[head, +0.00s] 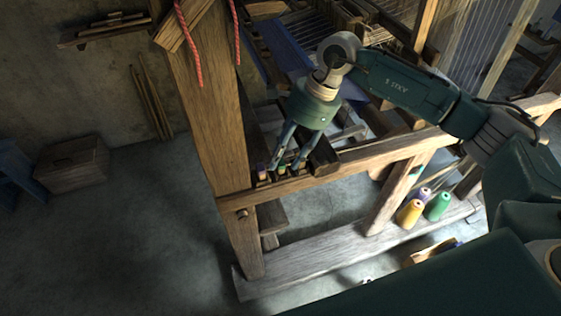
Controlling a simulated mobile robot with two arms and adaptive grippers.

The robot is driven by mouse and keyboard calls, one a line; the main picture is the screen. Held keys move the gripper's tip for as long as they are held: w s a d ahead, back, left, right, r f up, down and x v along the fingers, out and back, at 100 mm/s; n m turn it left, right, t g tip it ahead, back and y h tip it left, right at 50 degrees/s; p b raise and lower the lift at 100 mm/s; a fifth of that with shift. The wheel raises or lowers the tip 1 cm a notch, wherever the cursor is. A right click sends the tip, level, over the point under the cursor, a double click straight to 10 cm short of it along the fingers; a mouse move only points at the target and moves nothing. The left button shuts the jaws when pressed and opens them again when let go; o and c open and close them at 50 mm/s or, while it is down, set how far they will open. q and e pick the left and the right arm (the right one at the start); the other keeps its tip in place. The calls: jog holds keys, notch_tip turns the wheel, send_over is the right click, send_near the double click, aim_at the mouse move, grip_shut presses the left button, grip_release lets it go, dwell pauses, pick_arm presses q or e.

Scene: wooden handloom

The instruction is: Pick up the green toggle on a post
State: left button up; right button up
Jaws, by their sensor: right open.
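My right gripper (287,163) points down at the front rail of the wooden loom. Its two fingers are apart, with nothing clearly held between them. A row of small coloured pieces sits at the rail by the fingertips. A small green piece (282,169), which looks like the green toggle, shows low by the fingers. It is too small to tell its post or whether a finger touches it. A purple-pink piece (261,168) stands just left of the fingers. My left gripper is out of view.
The thick loom post (212,110) with red cords rises just left of my right gripper. The front rail (350,162) runs right. Yellow (410,213) and green (438,206) thread cones stand on the lower beam (310,260). A wooden box (72,165) stands left on open floor.

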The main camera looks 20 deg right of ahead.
jog(key=shift+a+f, duration=0.2)
jog(key=shift+f, duration=0.35)
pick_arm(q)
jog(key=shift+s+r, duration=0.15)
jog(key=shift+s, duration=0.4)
pick_arm(e)
jog(key=c, duration=0.8)
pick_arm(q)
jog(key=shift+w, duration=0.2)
pick_arm(e)
jog(key=shift+c, duration=0.2)
